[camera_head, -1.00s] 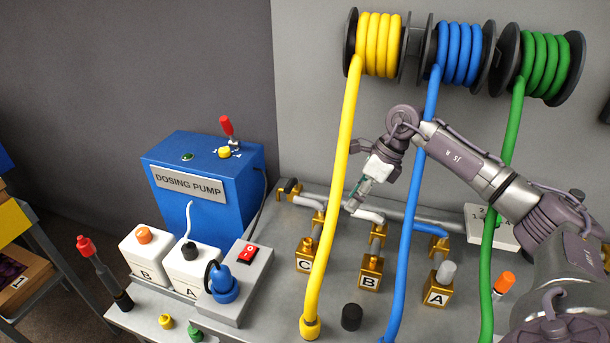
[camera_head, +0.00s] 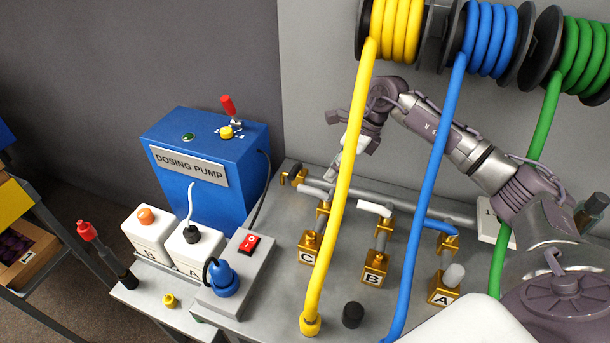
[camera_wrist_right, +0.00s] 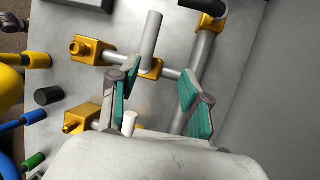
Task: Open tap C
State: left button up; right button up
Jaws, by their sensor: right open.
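Tap C has a brass block labelled C (camera_head: 309,246) with a brass valve (camera_head: 323,209) behind it, left of the yellow hose. In the right wrist view its block (camera_wrist_right: 90,49) is at upper left. Its grey bar handle (camera_wrist_right: 152,36) rises from the valve (camera_wrist_right: 150,68), across the thin pipe. My right gripper (camera_head: 333,176) is above and behind tap C, partly hidden by the yellow hose. In the wrist view its teal-padded fingers (camera_wrist_right: 161,74) are open, with the valve and pipe seen between them; contact is unclear. My left gripper is not in view.
The yellow hose (camera_head: 343,190) and blue hose (camera_head: 428,180) hang in front of my right arm. Tap B (camera_head: 375,271) and tap A (camera_head: 443,290) stand to the right. The blue dosing pump (camera_head: 207,165) is at left. A black knob (camera_head: 352,315) stands at the front.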

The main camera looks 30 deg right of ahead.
jog(key=p, duration=0.2)
send_over(301, 185)
jog(key=s+d, duration=0.1)
jog(key=d, duration=0.1)
jog(key=shift+d+f, duration=0.1)
jog(key=shift+d, duration=0.05)
jog(key=p+x, duration=0.1)
jog(key=x, duration=0.2)
jog(key=shift+s+f, duration=0.1)
jog(key=shift+f, duration=0.85)
grip_shut()
